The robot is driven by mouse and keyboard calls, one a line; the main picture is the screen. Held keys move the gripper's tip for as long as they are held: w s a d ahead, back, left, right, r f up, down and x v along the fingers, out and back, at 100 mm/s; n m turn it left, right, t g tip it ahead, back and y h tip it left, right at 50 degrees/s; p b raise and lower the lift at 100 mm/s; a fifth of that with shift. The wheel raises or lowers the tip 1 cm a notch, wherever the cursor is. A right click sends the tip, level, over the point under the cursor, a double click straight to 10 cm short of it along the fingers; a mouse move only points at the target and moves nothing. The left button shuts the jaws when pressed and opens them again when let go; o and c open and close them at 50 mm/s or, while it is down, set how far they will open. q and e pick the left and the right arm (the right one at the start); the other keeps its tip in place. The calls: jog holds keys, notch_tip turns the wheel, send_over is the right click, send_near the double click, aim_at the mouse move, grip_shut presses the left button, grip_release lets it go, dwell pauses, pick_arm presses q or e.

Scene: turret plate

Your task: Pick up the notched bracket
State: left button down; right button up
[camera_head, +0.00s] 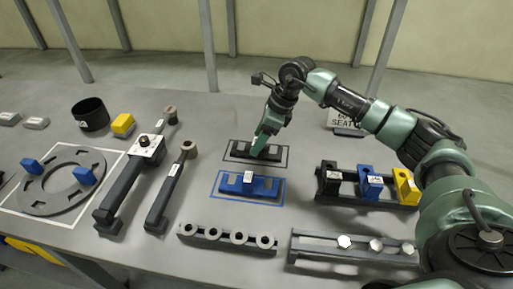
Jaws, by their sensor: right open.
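A black notched bracket (272,153) lies inside a black-outlined rectangle near the middle of the table. A blue notched bracket (266,188) lies inside a blue-outlined rectangle just nearer to me. Which of them is the one named in the task I cannot tell. My right gripper (258,151) points down at the black bracket, with its fingertips over or at the bracket's left-middle part. It is open; whether it touches the bracket cannot be told, and the fingers partly hide it. My left gripper is not in view.
A rack (341,197) with black, blue and yellow blocks stands to the right. Rails with rings (210,233) and bolts (322,244) lie in front. Two long tools (166,194), a grey turret ring (37,198) and a black cup (91,116) are at the left.

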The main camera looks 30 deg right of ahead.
jog(key=shift+x, duration=1.05)
grip_shut()
jog(key=shift+r, duration=0.15)
